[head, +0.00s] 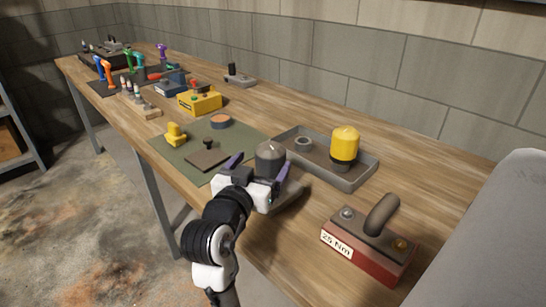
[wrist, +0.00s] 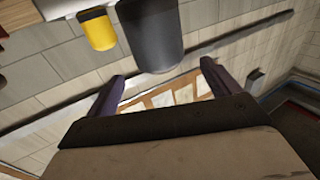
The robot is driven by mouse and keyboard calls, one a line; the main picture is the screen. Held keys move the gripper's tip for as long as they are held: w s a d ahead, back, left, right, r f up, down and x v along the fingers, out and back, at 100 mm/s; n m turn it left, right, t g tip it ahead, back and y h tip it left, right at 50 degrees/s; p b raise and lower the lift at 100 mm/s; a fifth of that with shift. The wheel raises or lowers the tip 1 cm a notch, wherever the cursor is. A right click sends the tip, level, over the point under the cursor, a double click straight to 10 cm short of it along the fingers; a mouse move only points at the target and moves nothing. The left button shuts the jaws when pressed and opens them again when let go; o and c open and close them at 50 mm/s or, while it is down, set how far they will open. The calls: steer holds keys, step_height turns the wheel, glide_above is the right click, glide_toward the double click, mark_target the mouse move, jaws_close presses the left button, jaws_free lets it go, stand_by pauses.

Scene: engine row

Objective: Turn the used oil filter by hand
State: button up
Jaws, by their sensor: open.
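The used oil filter (head: 270,158) looks like a dark grey cylinder with a domed top, upright near the front of the bench, its lower part hidden by my gripper. In the wrist view the dark filter (wrist: 149,35) shows just ahead of my fingers, roughly between their directions. My gripper (head: 260,167) is open, with one purple finger to each side of the filter in the head view. Its open fingers also show in the wrist view (wrist: 162,73), with empty space between them. I see no contact with the filter.
A yellow filter (head: 344,146) and a small ring (head: 303,143) are in a grey tray (head: 368,172) at right. A red torque block marked 25 Nm (head: 372,243) stands at front right. A green mat (head: 165,149) holds small parts at left. Several tools lie farther back.

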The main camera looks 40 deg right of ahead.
mark_target(271, 147)
steer(key=p+x, duration=0.2)
steer(key=x, duration=0.6)
steer(key=shift+f, duration=0.1)
steer(key=c, duration=1.3)
steer(key=shift+n+t+y+p, duration=0.4)
steer(key=shift+n+t+y, duration=0.15)
steer(key=shift+t, duration=0.25)
steer(key=shift+w+a+n+t+y, duration=0.1)
steer(key=shift+w+n+t+y, duration=0.1)
steer(key=shift+n+t+y, duration=1)
steer(key=shift+t, duration=0.3)
